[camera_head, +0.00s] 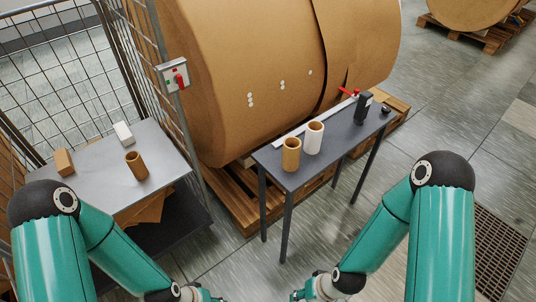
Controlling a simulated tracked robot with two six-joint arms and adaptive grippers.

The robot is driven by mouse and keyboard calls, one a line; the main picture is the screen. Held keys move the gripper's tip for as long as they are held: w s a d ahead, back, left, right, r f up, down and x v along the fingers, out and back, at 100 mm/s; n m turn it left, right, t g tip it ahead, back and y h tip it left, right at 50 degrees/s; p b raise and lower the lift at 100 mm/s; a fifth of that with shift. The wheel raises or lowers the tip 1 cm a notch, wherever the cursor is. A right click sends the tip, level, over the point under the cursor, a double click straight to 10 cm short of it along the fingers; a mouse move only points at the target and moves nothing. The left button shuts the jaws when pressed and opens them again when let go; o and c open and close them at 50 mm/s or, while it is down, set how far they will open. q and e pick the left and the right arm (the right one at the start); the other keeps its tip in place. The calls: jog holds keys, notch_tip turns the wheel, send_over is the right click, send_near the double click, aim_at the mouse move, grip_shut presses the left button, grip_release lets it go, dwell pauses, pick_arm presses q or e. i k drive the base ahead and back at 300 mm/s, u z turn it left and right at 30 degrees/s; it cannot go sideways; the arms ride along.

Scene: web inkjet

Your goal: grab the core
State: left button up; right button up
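A tan cardboard core (291,156) stands upright at the near left end of the narrow dark table (262,157). A white core (314,138) stands upright just behind it to the right. A third, browner core (137,166) stands on the grey shelf at left. I cannot tell which core is meant. My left gripper (207,295) is at the bottom edge, mostly cut off. My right gripper (301,294) is also at the bottom edge, partly cut off. Both are in front of and below the table, apart from all cores. Whether their fingers are open is not visible.
A white ruler (288,136), red-handled tool (350,92) and black device (364,106) are on the dark table. A huge brown paper roll (240,70) on a pallet stands behind.

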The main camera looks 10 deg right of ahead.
aim_at(291, 145)
jog(key=u, duration=0.6)
jog(key=i, duration=0.35)
jog(key=u, duration=0.8)
jog(key=i, duration=0.65)
jog(key=z, duration=1.55)
